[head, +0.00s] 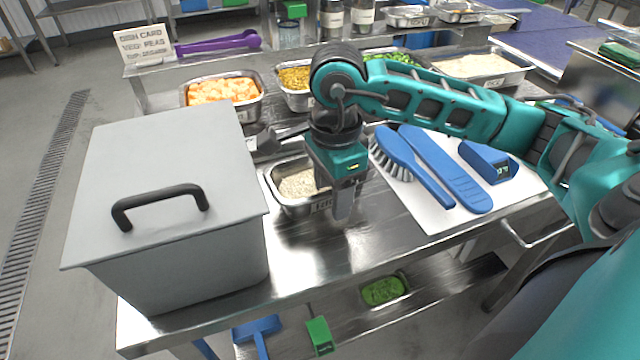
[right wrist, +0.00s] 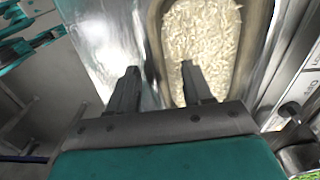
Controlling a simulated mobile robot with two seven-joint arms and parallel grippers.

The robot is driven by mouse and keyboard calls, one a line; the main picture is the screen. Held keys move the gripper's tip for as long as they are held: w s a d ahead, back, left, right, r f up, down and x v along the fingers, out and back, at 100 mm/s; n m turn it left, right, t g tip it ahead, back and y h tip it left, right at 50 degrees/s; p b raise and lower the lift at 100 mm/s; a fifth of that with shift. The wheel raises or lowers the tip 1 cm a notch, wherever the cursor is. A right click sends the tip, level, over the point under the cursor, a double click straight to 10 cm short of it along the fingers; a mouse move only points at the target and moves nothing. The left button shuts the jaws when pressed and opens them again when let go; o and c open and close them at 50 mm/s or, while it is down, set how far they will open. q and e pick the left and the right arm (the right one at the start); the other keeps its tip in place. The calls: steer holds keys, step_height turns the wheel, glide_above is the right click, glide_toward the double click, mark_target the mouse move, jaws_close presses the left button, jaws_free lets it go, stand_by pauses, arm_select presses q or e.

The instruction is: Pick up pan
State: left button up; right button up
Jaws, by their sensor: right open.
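A small steel pan (head: 295,209) of rice stands on the steel counter, to the right of the big grey lidded box. In the right wrist view the rice pan (right wrist: 155,30) fills the upper middle. My right gripper (head: 343,208) points down at the pan's right end, partly hiding it. Its jaws (right wrist: 160,70) are open and empty. In the wrist view one finger is over the rice and the other is outside the pan wall, so the wall lies between them. I cannot tell how deep the fingers reach. My left gripper is in neither view.
The grey lidded box (head: 180,255) stands close on the left. A white board (head: 440,216) with a blue brush (head: 404,160) and other blue tools lies on the right. Several food pans, including one of orange pieces (head: 222,92), line the back. A dark utensil (head: 268,143) lies behind the pan.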

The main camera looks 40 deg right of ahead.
jaws_close()
stand_by(0.4)
